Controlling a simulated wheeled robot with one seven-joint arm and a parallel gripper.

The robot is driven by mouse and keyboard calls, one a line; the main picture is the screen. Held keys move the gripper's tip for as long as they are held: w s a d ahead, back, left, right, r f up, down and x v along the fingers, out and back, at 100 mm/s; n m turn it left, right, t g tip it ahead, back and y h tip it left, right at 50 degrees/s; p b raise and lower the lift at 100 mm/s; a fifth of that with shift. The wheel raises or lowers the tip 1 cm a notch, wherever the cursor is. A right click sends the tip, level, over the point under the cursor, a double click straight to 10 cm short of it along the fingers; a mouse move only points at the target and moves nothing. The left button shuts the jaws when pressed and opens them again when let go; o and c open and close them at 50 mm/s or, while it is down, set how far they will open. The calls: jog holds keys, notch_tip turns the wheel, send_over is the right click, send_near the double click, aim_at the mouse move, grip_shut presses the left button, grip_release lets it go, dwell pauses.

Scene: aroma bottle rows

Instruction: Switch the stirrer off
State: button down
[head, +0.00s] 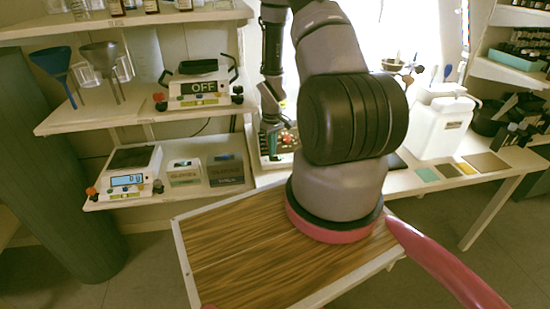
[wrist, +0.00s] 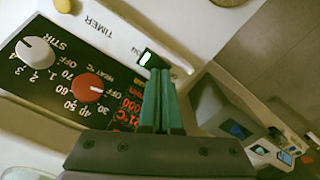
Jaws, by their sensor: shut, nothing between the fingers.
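The stirrer (head: 271,163) stands on the bench in the head view, partly hidden by my arm. In the wrist view its tilted panel (wrist: 60,66) fills the upper left, with a white STIR knob (wrist: 35,50), a red heat knob (wrist: 88,87) and red lit readings. A small dark switch (wrist: 150,60) with a bright green light sits at the panel's right end. My gripper (wrist: 162,72) is shut and empty, its teal fingertips just beside the switch in the picture. I cannot tell whether they touch it. In the head view my gripper (head: 273,132) is over the stirrer.
Shelves on the left hold funnels (head: 104,55), a device marked OFF (head: 203,92), a balance (head: 130,172) and small boxes (head: 225,170). A white container (head: 440,125) stands on the right of the bench. A bare wooden top (head: 235,250) is in front.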

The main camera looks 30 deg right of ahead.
aim_at(273, 158)
jog(key=shift+f, duration=0.65)
jog(key=shift+r, duration=3.55)
jog(key=shift+s, duration=0.1)
